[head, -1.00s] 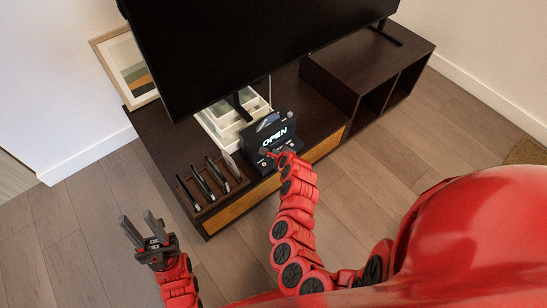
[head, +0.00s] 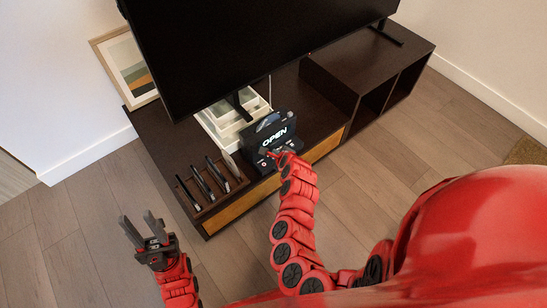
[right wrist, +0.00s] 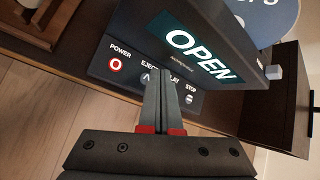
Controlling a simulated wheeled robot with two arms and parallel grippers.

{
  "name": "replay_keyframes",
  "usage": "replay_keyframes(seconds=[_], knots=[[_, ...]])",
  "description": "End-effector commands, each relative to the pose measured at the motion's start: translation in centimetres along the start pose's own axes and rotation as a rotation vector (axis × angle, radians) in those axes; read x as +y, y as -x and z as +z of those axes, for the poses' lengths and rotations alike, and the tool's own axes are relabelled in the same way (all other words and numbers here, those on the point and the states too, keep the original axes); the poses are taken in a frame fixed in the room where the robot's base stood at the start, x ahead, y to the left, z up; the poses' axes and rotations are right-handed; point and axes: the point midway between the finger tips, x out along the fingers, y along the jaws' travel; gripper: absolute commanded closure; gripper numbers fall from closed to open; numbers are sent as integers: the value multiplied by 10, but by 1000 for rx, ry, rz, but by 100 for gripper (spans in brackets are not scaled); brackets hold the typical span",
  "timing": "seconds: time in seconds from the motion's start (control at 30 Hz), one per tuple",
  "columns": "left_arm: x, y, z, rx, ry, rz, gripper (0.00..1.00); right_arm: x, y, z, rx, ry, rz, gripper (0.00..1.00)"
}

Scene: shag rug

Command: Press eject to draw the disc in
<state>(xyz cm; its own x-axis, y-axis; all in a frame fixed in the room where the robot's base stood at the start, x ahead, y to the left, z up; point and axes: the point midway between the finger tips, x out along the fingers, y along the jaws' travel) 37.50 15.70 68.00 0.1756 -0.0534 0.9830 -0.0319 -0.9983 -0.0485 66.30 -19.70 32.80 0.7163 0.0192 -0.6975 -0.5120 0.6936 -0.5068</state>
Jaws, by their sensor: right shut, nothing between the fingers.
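The black disc player (head: 258,143) stands on the low cabinet below the TV, its display (right wrist: 203,55) reading OPEN. In the right wrist view its front has a red-ringed power button (right wrist: 116,65), a partly covered eject button (right wrist: 146,77), a play button mostly hidden behind my fingers, and a stop button (right wrist: 190,99). A pale blue disc (right wrist: 278,18) shows at the player's upper side. My right gripper (right wrist: 167,75) is shut and empty, its tips over the panel beside the eject label; contact cannot be told. My left gripper (head: 138,219) is open and empty above the floor, far from the player.
A dark rack (head: 210,208) with several upright slim items stands left of the player on the cabinet (head: 160,140). A white tray (head: 213,128) lies behind the player. The TV (head: 250,45) overhangs the back. The cabinet top right of the player is clear.

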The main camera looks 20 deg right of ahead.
Motion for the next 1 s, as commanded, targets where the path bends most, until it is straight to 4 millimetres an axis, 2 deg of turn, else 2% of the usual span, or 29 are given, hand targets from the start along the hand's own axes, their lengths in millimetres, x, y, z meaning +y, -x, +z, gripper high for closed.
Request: replay_keyframes(seconds=[1.0], knots=[[0, 6, 1, 0, 0, 0, 62, 6, -8, -6, 0, 0, -1, 100]])
